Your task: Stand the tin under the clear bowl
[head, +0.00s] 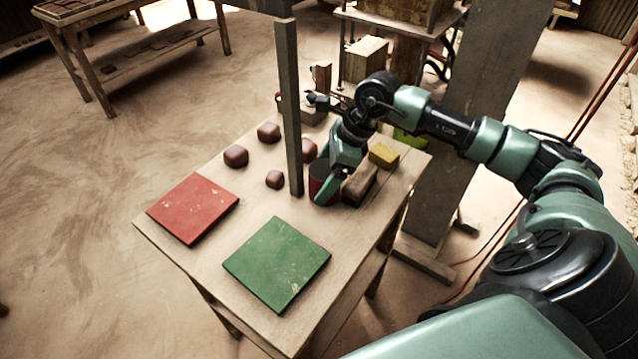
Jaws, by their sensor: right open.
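A dark red cylinder with a dark top, which looks like the tin (317,176), stands upright on the table, right of a wooden post. My right gripper (334,197) is open and points down at it. One green finger crosses the front of the cylinder and hides part of it. I cannot tell whether the cylinder is between the fingers or touching them. I cannot make out the clear bowl in this view. My left gripper is not in view.
A wooden post (289,110) rises from the table (215,262). Several rounded brown lumps (236,156) lie left of it. A red square (193,208) and a green square (277,263) lie in front. A brown block (361,184) and a yellow block (384,154) are beside my gripper.

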